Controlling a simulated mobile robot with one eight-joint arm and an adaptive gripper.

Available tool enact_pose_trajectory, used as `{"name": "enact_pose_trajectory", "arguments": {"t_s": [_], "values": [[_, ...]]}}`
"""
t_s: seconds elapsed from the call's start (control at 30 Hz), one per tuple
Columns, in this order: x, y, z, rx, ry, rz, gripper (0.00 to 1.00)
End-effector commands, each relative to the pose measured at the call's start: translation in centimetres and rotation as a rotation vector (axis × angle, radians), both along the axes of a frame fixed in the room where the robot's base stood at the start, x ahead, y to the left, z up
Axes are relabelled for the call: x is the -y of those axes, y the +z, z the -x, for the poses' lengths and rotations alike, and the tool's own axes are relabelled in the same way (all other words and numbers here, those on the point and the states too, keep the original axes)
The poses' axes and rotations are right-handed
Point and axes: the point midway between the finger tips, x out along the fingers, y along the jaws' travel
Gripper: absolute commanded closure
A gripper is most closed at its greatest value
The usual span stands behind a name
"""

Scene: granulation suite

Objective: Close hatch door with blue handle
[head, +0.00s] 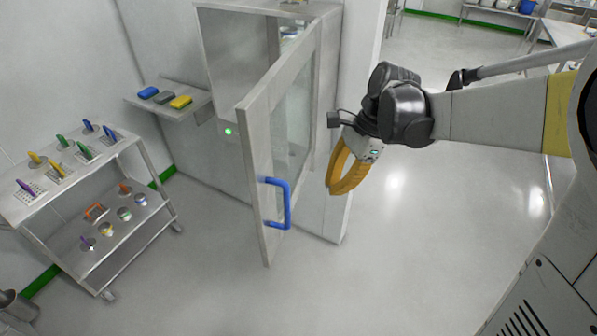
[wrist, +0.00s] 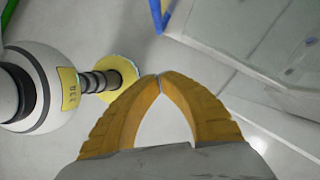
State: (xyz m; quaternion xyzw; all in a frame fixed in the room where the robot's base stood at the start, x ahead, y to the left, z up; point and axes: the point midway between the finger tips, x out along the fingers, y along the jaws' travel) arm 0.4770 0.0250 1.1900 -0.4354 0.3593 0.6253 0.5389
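The hatch door (head: 257,170) stands swung open toward me, a grey-framed panel with a glass window. Its blue handle (head: 288,205) is a U-shaped bar on the door's near edge. The hatch cabinet (head: 228,60) is behind it, with its opening partly hidden by the door. My gripper (head: 332,192), with yellow fingers, hangs to the right of the door and handle, apart from both. In the wrist view the fingertips (wrist: 160,76) meet with nothing between them. Part of the blue handle (wrist: 159,14) shows at the top of that view.
A steel cart (head: 140,232) with coloured tools on two shelves stands at the left. A wall shelf (head: 200,104) with blue, grey and yellow blocks is left of the hatch. A white pillar (head: 358,90) rises behind my gripper. The floor at the lower middle is clear.

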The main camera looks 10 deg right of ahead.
Motion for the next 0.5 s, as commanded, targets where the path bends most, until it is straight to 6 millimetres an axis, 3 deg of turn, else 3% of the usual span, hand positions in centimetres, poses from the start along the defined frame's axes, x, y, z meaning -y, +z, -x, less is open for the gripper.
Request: {"name": "enact_pose_trajectory", "arguments": {"t_s": [0.23,0.5], "values": [[-0.7,-2.0,-0.1,-0.024,-0.023,-0.008,1.0],[-2.8,-7.4,0.2,-0.021,-0.021,-0.007,1.0]]}}
